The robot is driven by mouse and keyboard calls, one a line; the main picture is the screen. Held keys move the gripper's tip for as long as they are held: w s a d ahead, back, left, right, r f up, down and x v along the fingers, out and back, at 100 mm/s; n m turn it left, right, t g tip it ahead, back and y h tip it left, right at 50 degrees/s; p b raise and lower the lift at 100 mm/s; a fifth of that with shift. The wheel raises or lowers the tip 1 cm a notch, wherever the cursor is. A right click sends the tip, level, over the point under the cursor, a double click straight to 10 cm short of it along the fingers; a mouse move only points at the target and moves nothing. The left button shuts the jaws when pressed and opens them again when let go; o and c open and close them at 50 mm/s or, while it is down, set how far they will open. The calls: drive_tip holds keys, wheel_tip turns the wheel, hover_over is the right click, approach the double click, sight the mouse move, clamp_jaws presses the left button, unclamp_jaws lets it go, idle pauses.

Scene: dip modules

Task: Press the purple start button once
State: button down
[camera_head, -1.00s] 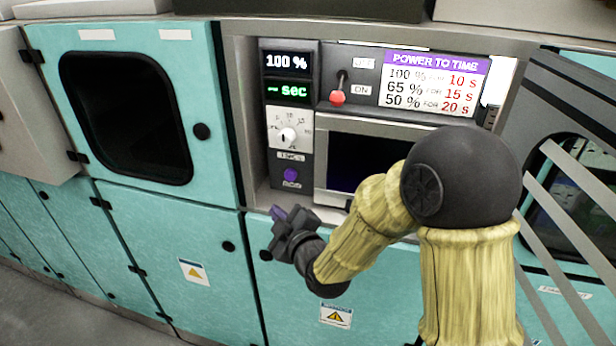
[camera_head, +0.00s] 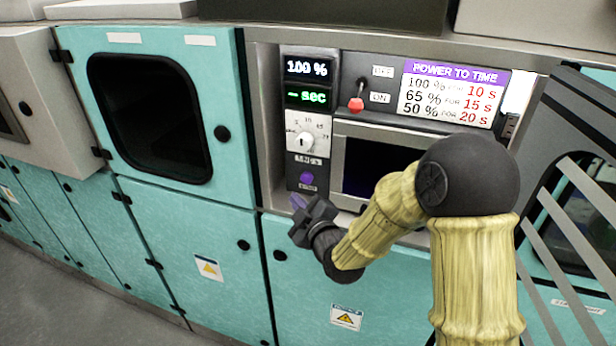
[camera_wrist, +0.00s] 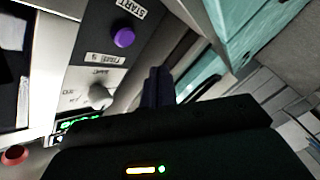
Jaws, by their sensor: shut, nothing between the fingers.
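The purple start button (camera_head: 306,178) is a round knob low on the dark control panel (camera_head: 292,190), below the white timer dial (camera_head: 301,141). In the wrist view the purple button (camera_wrist: 124,38) shows beside its START label, with the dial (camera_wrist: 99,95) nearby. My gripper (camera_head: 299,204) is shut and empty, just below the button in the head view. In the wrist view my gripper fingers (camera_wrist: 158,88) point toward the panel side, beside the button. A gap shows between the fingertips and the button in the wrist view.
A power-to-time sign (camera_head: 452,92) is further right. A dark screen (camera_head: 378,166) lies behind my arm. Teal cabinet doors (camera_head: 190,230) flank and underlie the panel.

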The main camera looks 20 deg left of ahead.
sight(307, 178)
drive_tip(key=shift+w+d, duration=0.2)
drive_tip(key=shift+w, duration=2.1)
drive_tip(key=shift+w, duration=0.1)
drive_tip(key=shift+w, duration=0.15)
drive_tip(key=shift+w+b, duration=0.15)
drive_tip(key=shift+b, duration=0.2)
